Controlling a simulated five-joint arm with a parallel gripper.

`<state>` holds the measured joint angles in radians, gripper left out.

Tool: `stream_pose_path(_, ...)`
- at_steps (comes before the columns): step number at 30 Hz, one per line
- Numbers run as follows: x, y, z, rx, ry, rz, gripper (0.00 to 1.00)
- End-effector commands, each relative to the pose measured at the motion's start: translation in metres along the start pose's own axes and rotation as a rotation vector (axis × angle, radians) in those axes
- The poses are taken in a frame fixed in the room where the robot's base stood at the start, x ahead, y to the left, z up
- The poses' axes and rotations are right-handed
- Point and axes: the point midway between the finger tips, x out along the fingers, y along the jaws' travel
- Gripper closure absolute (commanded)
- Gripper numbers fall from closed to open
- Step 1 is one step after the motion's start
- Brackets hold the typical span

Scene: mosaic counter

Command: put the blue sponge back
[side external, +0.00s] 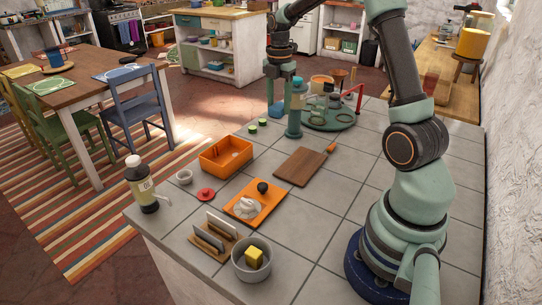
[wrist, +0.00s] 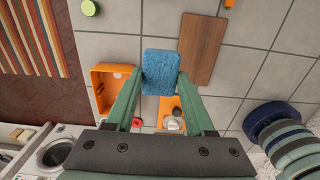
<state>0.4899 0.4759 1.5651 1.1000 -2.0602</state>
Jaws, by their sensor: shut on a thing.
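The blue sponge (wrist: 160,72) is between the two fingers of my gripper (wrist: 160,84) in the wrist view. My gripper is shut on it and holds it above the tiled counter. In the side view the sponge (side external: 277,112) is partly hidden at the lower end of my gripper (side external: 282,100), near the back of the counter. A grey round pot (side external: 250,271) with a yellow sponge (side external: 254,257) in it stands at the front.
A teal bottle (side external: 294,120) and a green round tray (side external: 343,121) with several items are near my gripper. An orange bin (side external: 211,163), orange tray (side external: 240,213), cutting board (side external: 299,169), slotted rack (side external: 205,252) and a labelled bottle (side external: 145,190) stand on the counter. Bare tiles lie right of the board.

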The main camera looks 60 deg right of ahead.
Motion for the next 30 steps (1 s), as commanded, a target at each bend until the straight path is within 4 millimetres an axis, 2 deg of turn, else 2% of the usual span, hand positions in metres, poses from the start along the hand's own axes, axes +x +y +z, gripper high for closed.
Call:
stream_pose_path(3,-0.03,0.013,-0.001,-0.001,-0.002,0.005,0.91)
stream_pose_path(6,-0.047,0.017,-0.002,0.0,-0.002,0.003,0.91)
stream_pose_path(10,-0.051,0.019,-0.004,0.0,0.001,-0.001,0.91)
stream_pose_path(14,-0.028,0.018,-0.004,0.0,0.003,-0.006,0.91)
stream_pose_path(24,0.057,0.018,-0.004,0.0,0.003,-0.006,0.91)
stream_pose_path(30,0.091,0.019,-0.004,0.0,0.001,-0.003,0.91)
